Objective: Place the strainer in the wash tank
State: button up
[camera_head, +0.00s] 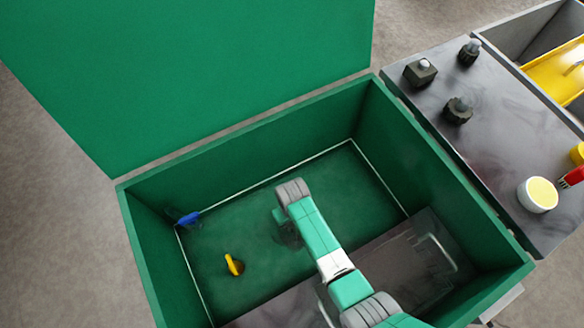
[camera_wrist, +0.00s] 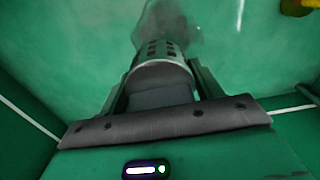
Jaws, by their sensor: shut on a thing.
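The wash tank (camera_head: 150,243) is a large green box with its lid standing open at the back. My arm reaches down into it. My gripper (camera_wrist: 160,82) is shut on the strainer, a dark grey slotted cylinder (camera_wrist: 161,50) with a hazy see-through end pointing away from the wrist. In the head view the strainer (camera_head: 288,234) is a dim dark shape beside my wrist, inside the tank walls and over the green floor. My arm partly hides it. I cannot tell whether it touches the floor.
A yellow thing (camera_head: 233,265) and a blue thing (camera_head: 188,218) are in the tank at the left. A dark panel (camera_head: 410,265) with a handle covers the tank's front part. A dark counter (camera_head: 490,150) at the right holds black knobs and a white-and-yellow cup (camera_head: 538,194).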

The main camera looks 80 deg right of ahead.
notch_tip(320, 180, down, 7)
jog(key=b, duration=0.3)
jog(key=shift+r, duration=0.15)
jog(key=o, duration=1.2)
notch_tip(320, 180, up, 12)
jog(key=p, duration=0.6)
